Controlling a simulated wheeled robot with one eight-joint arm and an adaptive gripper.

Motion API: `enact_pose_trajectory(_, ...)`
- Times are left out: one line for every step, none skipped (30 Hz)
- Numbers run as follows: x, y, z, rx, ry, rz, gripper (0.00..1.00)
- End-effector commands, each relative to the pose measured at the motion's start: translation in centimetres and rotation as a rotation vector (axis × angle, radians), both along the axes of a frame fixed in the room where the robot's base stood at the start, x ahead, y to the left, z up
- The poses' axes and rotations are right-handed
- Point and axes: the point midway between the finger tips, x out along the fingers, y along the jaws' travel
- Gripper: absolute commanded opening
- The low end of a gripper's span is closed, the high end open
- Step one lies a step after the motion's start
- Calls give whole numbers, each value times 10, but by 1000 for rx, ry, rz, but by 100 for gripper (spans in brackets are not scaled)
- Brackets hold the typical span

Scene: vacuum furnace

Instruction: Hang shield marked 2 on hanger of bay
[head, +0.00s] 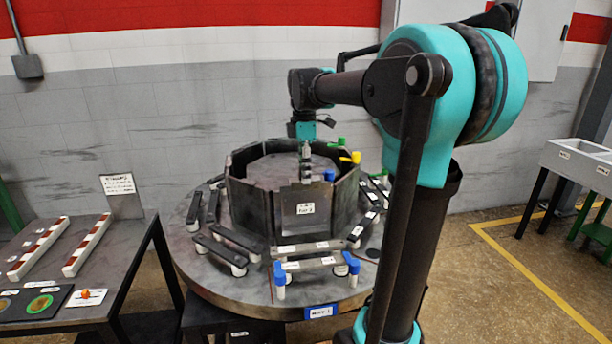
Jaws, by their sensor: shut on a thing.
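My gripper (306,165) points straight down over the front rim of a ring of dark upright plates on a round table. It is shut on the top edge of a dark shield (290,222) with a small white label; its marking is too small to read surely. The shield is upright at the front of the ring. I cannot tell whether it hangs on a hanger or is only held there. The fingertips are small and partly merge with the dark plates behind. A blue tag (321,311), seemingly reading bay 1, is on the table's front edge.
The round table (205,282) carries labelled bars, blue posts (279,280), and green and yellow handles (351,157) around the ring. A side table (100,260) with red-and-white racks stands left. A white sink-like unit (580,165) stands right. Floor between is clear.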

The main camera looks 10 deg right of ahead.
Motion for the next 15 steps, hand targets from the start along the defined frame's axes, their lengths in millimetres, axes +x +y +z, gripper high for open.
enact_pose_trajectory(4,0,0,0,0,0,0)
enact_pose_trajectory(6,0,0,0,0,0,0)
enact_pose_trajectory(9,0,0,0,0,0,0)
enact_pose_trajectory(11,0,0,0,0,0,0)
enact_pose_trajectory(13,0,0,0,0,0,0)
enact_pose_trajectory(16,0,0,0,0,0,0)
enact_pose_trajectory(18,0,0,0,0,0,0)
enact_pose_trajectory(20,0,0,0,0,0,0)
enact_pose_trajectory(23,0,0,0,0,0,0)
enact_pose_trajectory(25,0,0,0,0,0,0)
enact_pose_trajectory(27,0,0,0,0,0,0)
enact_pose_trajectory(26,0,-4,0,0,0,0)
enact_pose_trajectory(26,0,-6,0,0,0,0)
enact_pose_trajectory(26,0,-8,0,0,0,0)
enact_pose_trajectory(26,0,-11,0,0,0,0)
